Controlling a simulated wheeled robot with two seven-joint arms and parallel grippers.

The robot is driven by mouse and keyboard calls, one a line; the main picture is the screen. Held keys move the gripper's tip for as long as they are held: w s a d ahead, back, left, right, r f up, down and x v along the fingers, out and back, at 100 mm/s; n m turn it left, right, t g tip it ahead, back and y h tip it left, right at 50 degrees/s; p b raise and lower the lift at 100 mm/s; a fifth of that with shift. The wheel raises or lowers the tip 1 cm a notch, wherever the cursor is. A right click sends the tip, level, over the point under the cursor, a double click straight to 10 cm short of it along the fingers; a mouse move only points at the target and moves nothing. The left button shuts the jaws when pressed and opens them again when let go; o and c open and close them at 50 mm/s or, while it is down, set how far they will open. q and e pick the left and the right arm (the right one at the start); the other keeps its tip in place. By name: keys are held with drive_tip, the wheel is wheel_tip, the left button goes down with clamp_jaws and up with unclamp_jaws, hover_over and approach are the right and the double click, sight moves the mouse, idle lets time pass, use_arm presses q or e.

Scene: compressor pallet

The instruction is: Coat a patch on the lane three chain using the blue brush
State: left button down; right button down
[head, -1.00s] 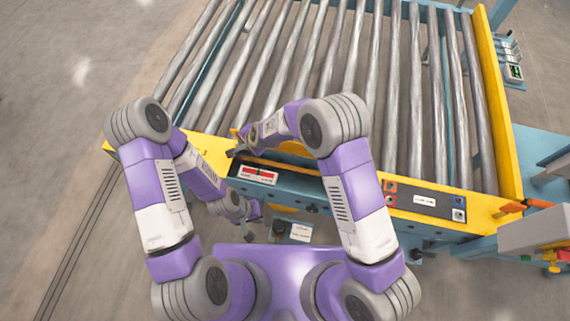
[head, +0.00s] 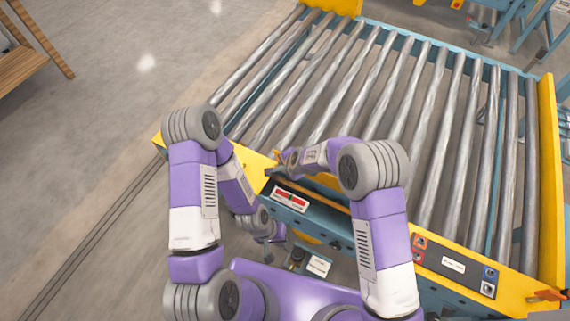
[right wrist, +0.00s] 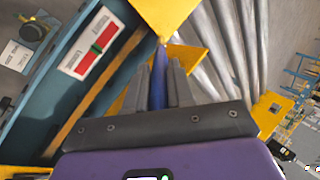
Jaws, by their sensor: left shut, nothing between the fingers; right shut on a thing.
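In the right wrist view, my right gripper (right wrist: 159,88) is shut on the blue brush (right wrist: 158,92). The brush handle stands between the two grey fingers, its far end by a yellow guard. In the head view, the right gripper (head: 273,168) is at the conveyor's near edge, above the red and green label. The brush is too small to make out there. My left gripper (head: 268,256) hangs low in front of the conveyor frame, shut and empty, clear of the chain area. I cannot make out the lane three chain in either view.
A roller conveyor (head: 441,150) with yellow ends fills the middle and right. A tan strip (right wrist: 106,79) runs along the beam. Open floor (head: 95,130) lies to the left.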

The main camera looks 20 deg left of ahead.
drive_tip(key=a+r+g+h+p, duration=0.1)
drive_tip(key=p, duration=0.2)
drive_tip(key=shift+w, duration=0.4)
drive_tip(key=shift+w+a+f+g+h+p, duration=0.2)
drive_tip(key=shift+w+a+g+h+p, duration=0.15)
drive_tip(key=shift+p, duration=0.35)
